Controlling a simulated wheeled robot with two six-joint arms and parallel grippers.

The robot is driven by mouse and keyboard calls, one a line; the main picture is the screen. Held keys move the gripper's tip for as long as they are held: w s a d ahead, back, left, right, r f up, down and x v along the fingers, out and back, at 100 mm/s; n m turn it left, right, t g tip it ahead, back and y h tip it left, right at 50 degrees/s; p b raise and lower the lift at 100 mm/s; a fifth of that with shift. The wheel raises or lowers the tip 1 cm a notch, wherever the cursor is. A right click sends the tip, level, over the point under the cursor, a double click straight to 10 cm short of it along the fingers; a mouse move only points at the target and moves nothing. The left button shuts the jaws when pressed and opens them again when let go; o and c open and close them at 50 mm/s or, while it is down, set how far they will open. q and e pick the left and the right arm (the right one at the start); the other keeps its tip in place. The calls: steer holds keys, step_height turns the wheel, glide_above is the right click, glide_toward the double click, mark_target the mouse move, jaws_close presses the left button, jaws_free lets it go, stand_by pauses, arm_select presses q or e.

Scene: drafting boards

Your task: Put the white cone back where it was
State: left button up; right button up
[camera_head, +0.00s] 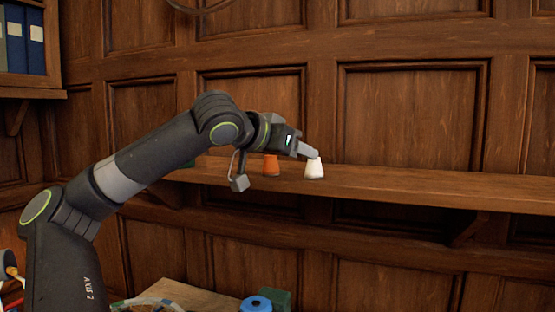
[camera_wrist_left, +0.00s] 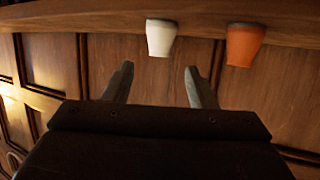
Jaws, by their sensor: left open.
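The white cone (camera_head: 314,170) stands upright on the wooden shelf (camera_head: 420,190), its narrow end up. My left gripper (camera_head: 311,152) is open and empty, with its fingertips at the cone's top in the head view. In the left wrist view, which looks upside down, the white cone (camera_wrist_left: 161,38) lies just beyond the fingertips, in line with the gap between the fingers (camera_wrist_left: 160,82), not between them. Whether a finger touches it I cannot tell. My right gripper is not in view.
An orange cone (camera_head: 271,166) stands on the shelf just left of the white one, close to my left gripper. The shelf to the right is clear. Below are a blue round object (camera_head: 256,304) and a green block (camera_head: 277,298). A panelled wall stands behind.

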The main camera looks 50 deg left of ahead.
arm_select(q)
steer(key=b+v, duration=0.2)
steer(key=v, duration=0.3)
steer(key=shift+s, duration=0.15)
stand_by(0.5)
